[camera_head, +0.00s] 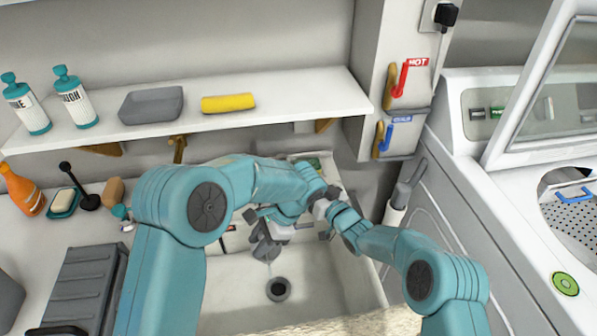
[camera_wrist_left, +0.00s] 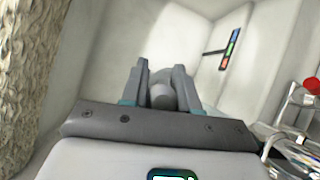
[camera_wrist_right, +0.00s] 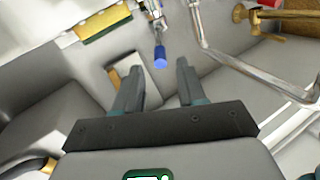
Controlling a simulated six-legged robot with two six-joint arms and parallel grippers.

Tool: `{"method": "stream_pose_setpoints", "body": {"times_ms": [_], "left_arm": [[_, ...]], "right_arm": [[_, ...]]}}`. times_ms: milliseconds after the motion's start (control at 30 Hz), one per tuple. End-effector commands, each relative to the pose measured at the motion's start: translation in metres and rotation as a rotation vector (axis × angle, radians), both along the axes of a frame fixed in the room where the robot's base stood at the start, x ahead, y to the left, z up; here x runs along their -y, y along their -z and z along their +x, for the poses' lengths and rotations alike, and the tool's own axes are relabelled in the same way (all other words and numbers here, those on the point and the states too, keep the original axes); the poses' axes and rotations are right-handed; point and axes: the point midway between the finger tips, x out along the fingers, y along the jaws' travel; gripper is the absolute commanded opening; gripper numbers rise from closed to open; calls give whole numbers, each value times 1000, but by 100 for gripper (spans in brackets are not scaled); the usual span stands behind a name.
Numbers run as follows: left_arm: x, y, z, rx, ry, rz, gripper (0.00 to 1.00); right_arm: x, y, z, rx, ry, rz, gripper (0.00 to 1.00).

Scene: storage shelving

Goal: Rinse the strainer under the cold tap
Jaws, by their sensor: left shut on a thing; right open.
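My left gripper (camera_head: 264,246) is over the sink (camera_head: 348,282), pointing down. In the left wrist view, it (camera_wrist_left: 160,90) is shut on a grey rounded piece (camera_wrist_left: 162,96), which looks like part of the strainer. The rest of that piece is hidden. My right gripper (camera_wrist_right: 155,82) is open, with nothing between its fingers. In the right wrist view a blue-ended tap handle (camera_wrist_right: 160,56) is just beyond its fingertips, apart from them, beside a chrome spout (camera_wrist_right: 208,44). My arms hide the tap in the head view.
The drain (camera_head: 279,289) is a dark opening in the sink floor. The shelf (camera_head: 300,92) above holds bottles, a grey tray (camera_head: 151,104) and a yellow roll (camera_head: 228,103). Wall levers, red (camera_head: 403,78) and blue (camera_head: 388,138), are to the right. A red knob (camera_wrist_left: 312,86) shows in the left wrist view.

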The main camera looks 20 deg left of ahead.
Motion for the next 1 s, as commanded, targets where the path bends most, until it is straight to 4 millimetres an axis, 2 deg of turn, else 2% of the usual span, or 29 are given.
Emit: {"method": "stream_pose_setpoints", "body": {"times_ms": [200,400,900,967,1000], "left_arm": [[0,0,0,0,0,0,0],[0,0,0,0,0,0,0],[0,0,0,0,0,0,0],[0,0,0,0,0,0,0],[0,0,0,0,0,0,0]], "right_arm": [[-26,1,21,2,-1,-3,40],[-39,1,33,1,-4,-3,40],[-45,0,39,0,-1,-2,40],[-45,0,39,0,-1,-2,21],[-45,0,39,0,-1,-1,8]]}}
